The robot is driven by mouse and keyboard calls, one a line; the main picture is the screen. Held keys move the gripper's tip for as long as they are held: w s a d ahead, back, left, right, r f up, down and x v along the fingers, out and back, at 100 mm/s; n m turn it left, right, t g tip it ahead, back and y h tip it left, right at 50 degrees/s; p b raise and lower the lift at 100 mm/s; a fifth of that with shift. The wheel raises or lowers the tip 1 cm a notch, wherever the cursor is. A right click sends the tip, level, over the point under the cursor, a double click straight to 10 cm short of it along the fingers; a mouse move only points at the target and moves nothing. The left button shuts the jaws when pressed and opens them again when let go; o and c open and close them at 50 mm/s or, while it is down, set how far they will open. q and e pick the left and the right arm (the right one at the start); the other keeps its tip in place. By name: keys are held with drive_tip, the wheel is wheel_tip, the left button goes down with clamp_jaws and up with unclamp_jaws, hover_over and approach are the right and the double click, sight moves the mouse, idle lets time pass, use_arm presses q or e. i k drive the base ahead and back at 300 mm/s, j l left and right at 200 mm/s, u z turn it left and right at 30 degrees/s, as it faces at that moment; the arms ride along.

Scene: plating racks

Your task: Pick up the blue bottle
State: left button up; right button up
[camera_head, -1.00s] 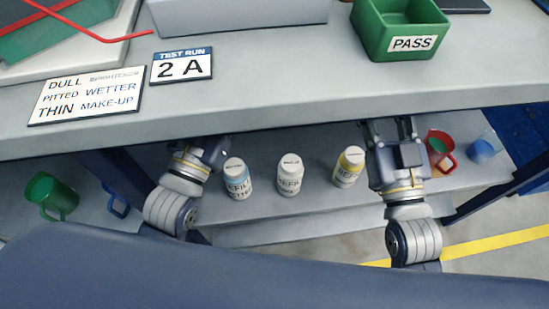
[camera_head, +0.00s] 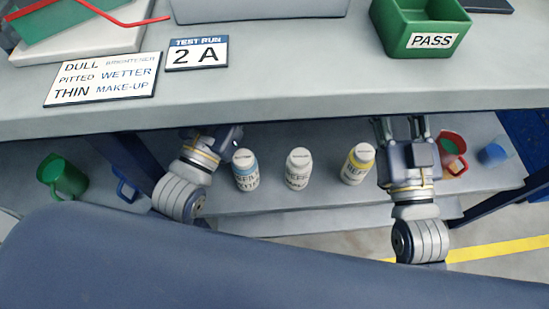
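The blue bottle (camera_head: 245,170), white-capped with a blue band and a printed label, stands upright on the lower shelf. A white bottle (camera_head: 298,169) and a yellow-banded bottle (camera_head: 357,164) stand in a row to its right. My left gripper (camera_head: 232,135) is just left of and behind the blue bottle, partly under the table edge; its fingers are mostly hidden. My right gripper (camera_head: 398,124) is right of the yellow-banded bottle, its fingers apart and pointing under the table, with nothing seen between them.
The table top (camera_head: 300,85) overhangs the lower shelf (camera_head: 320,212). Above are a green PASS bin (camera_head: 420,15), a TEST RUN 2A sign (camera_head: 196,53) and a word sign (camera_head: 103,79). Green (camera_head: 62,177) and red (camera_head: 452,153) jugs stand at the shelf's sides.

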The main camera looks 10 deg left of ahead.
sight(245, 166)
drive_tip(key=k+l, duration=0.15)
drive_tip(key=k, duration=0.35)
drive_tip(key=k+l, duration=0.15)
drive_tip(key=k, duration=0.4)
